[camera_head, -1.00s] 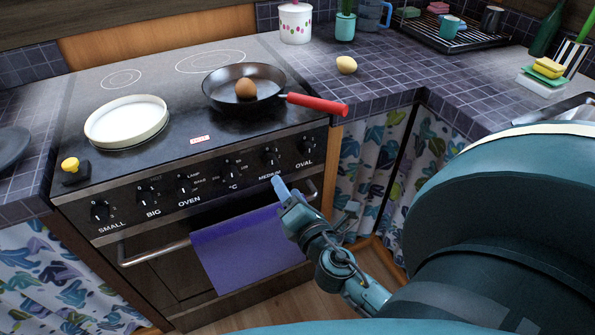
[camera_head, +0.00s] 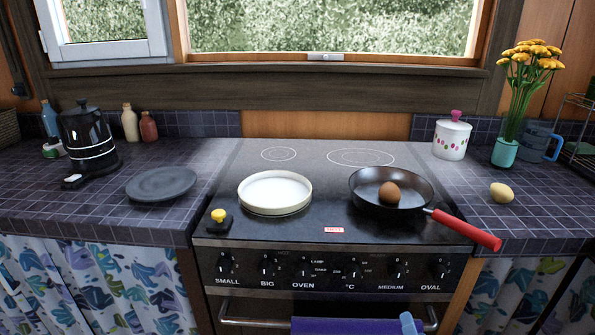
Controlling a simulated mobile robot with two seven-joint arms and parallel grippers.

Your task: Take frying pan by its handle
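The frying pan (camera_head: 364,202) is black and sits on the right front of the cooktop. A brown egg (camera_head: 389,193) lies in it. Its red handle (camera_head: 466,229) points to the lower right, past the cooktop's edge, over the tiled counter; nothing holds it. A light blue tip of my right gripper (camera_head: 408,324) shows at the bottom edge, in front of the oven, below and left of the handle's end and apart from it. The rest of this gripper is out of frame, so its opening is hidden. My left gripper is not in view.
A white round dish (camera_head: 275,193) sits left of the pan. A yellow-topped timer (camera_head: 219,220) stands at the cooktop's front left corner. A pale yellow egg-shaped item (camera_head: 502,193) lies on the counter near the handle. A purple towel (camera_head: 345,326) hangs from the oven rail.

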